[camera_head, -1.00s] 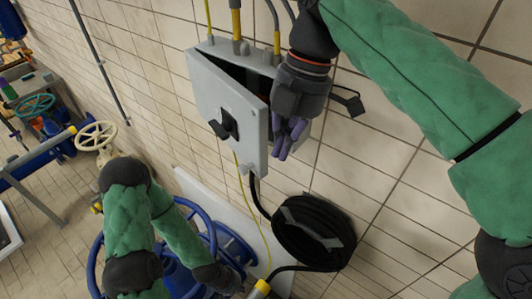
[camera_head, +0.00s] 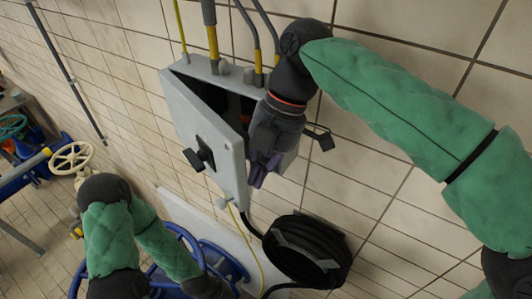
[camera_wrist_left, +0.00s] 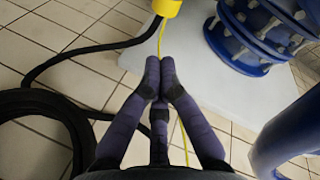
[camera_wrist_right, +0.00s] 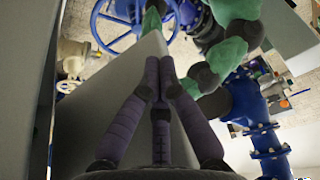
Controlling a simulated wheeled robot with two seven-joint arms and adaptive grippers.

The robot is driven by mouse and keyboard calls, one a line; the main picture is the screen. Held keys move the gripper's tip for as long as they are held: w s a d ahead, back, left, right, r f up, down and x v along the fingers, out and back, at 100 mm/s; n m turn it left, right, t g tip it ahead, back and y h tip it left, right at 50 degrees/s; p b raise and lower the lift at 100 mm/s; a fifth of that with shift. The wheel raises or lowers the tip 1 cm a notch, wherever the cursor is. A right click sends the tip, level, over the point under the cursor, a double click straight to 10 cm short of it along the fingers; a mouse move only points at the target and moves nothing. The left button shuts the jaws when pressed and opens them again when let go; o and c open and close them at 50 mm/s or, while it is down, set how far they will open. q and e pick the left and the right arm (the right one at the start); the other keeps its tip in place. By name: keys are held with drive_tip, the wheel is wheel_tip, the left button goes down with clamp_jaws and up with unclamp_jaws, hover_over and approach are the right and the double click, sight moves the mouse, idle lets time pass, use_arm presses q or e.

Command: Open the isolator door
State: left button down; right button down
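The grey isolator box (camera_head: 222,79) hangs on the tiled wall in the head view. Its door (camera_head: 222,150), with a black handle (camera_head: 200,155), stands partly open, hinged at the left, with a dark gap behind it. My right gripper (camera_head: 260,174) is at the door's free right edge, on the opening side, fingers pointing down. In the right wrist view its fingertips (camera_wrist_right: 160,68) are together, in front of the grey door panel (camera_wrist_right: 135,95); I cannot tell whether they touch it. My left gripper's fingers (camera_wrist_left: 161,72) are together and empty, low above the floor.
A coiled black hose (camera_head: 305,250) hangs below the box. Conduits (camera_head: 211,32) enter its top. Blue pipework (camera_wrist_left: 250,30) and a white slab (camera_wrist_left: 190,80) are near my left gripper. A cream handwheel (camera_head: 72,158) stands at the left.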

sight(244, 206)
drive_tip(key=x, duration=0.3)
drive_tip(key=shift+s, duration=0.1)
drive_tip(key=shift+s, duration=0.15)
drive_tip(key=shift+s+a, duration=0.15)
drive_tip(key=shift+a, duration=0.2)
drive_tip(key=s+a+m+t, duration=0.1)
drive_tip(key=s+a+m, duration=0.3)
drive_tip(key=a, duration=0.9)
drive_tip(key=shift+s+y, duration=0.3)
drive_tip(key=shift+s, duration=0.55)
drive_tip(key=shift+d, duration=0.1)
